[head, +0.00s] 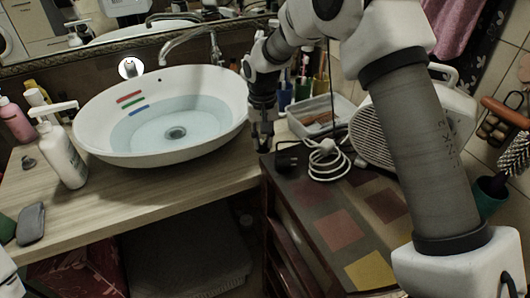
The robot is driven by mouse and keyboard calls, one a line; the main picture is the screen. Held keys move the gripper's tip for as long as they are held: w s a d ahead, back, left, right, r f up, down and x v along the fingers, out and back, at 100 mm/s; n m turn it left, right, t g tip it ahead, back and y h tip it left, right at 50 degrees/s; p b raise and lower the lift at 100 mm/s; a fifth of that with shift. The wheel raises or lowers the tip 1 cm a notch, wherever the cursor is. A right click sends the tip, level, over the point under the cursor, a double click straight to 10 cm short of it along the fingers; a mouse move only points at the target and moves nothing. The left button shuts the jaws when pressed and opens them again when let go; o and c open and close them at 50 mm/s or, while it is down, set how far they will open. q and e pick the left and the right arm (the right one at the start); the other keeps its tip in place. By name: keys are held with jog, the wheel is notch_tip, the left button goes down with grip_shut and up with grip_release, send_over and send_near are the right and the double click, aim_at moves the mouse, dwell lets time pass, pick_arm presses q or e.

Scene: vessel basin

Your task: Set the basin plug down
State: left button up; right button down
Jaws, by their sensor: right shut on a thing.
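My right gripper (263,138) points down over the counter's right end, just right of the basin (205,150). Its fingers are shut on a small dark thing, taken to be the basin plug, which the fingers mostly hide. I cannot tell whether it touches the counter. The white oval basin holds clear water, and its drain (176,133) shows at the bottom. Three stripes, red, green and blue, mark its inner left wall. My left gripper is not in view.
A soap pump bottle (62,155) and a small dark object (28,162) stand on the wooden counter (150,190) at left. The faucet (190,40) is behind the basin. A coiled white cable (328,160), a tray (318,118) and a heater (375,130) crowd the right cabinet.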

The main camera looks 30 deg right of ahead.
aim_at(263, 146)
jog(key=shift+f, duration=2.1)
jog(key=shift+f, duration=0.1)
jog(key=c, duration=1)
grip_release()
jog(key=shift+c, duration=0.2)
notch_tip(263, 146, up, 12)
jog(key=shift+r, duration=0.15)
